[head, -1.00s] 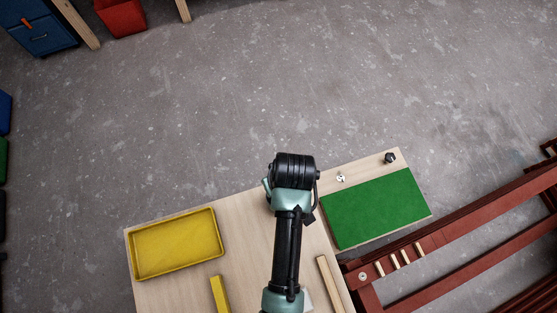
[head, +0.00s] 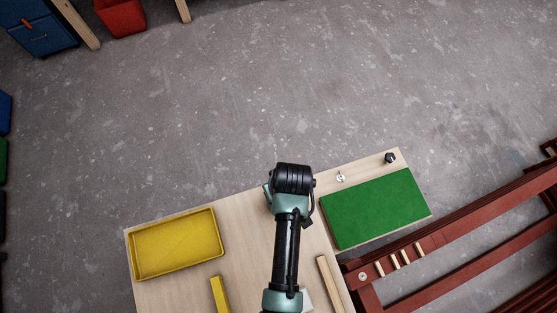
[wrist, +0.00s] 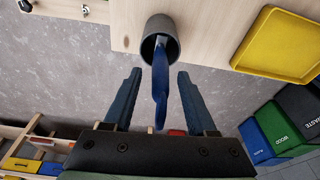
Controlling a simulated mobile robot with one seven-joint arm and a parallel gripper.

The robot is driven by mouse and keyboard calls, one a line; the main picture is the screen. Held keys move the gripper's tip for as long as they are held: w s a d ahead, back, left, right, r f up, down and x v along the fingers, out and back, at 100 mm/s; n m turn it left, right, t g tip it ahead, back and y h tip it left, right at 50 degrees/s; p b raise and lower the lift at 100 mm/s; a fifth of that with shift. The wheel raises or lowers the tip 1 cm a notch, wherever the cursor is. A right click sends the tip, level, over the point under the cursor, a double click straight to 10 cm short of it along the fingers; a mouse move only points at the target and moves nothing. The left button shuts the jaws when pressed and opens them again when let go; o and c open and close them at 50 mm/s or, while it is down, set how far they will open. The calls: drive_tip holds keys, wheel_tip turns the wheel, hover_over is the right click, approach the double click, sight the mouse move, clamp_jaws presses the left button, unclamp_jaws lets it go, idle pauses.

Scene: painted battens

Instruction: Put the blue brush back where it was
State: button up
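In the wrist view the blue brush (wrist: 161,84) sits in a dark grey cup (wrist: 160,42), its blue part sticking out of the cup's mouth towards my gripper. The cup is by the edge of the wooden table. My gripper (wrist: 159,74) is open, with one finger on each side of the brush and a visible gap on both sides. In the head view my arm's end (head: 292,180) is over the table, and the brush and cup do not show there.
The table (head: 175,295) carries a yellow tray (head: 175,245), a green mat (head: 375,208), a yellow batten (head: 220,294) and a plain batten (head: 329,284). A dark red frame (head: 470,215) stands at right. Beyond the table is bare floor. Labelled bins (wrist: 290,127) show in the wrist view.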

drive_tip(key=v, duration=1.2)
drive_tip(key=w+d+r+m+t+h, duration=0.1)
drive_tip(key=w+r+t, duration=0.7)
drive_tip(key=w+r, duration=0.85)
wheel_tip(320, 180, up, 17)
drive_tip(key=w+m+t, duration=0.1)
drive_tip(key=w+t, duration=0.1)
drive_tip(key=t, duration=0.4)
drive_tip(key=s+r+m+t, duration=0.1)
drive_tip(key=s+r+t, duration=0.2)
drive_tip(key=r, duration=0.7)
drive_tip(key=s+a+r+m+t, duration=0.1)
drive_tip(key=s+r+t, duration=0.3)
drive_tip(key=r, duration=0.6)
drive_tip(key=s+a+r+t, duration=0.1)
drive_tip(key=s+r+t, duration=0.3)
drive_tip(key=r, duration=0.6)
drive_tip(key=shift+s+r+m+h+b, duration=0.2)
drive_tip(key=shift+s+m+h+b, duration=0.15)
drive_tip(key=shift+s, duration=0.2)
drive_tip(key=shift+a, duration=0.1)
wheel_tip(320, 180, down, 7)
drive_tip(key=b, duration=0.7)
drive_tip(key=shift+f, duration=0.25)
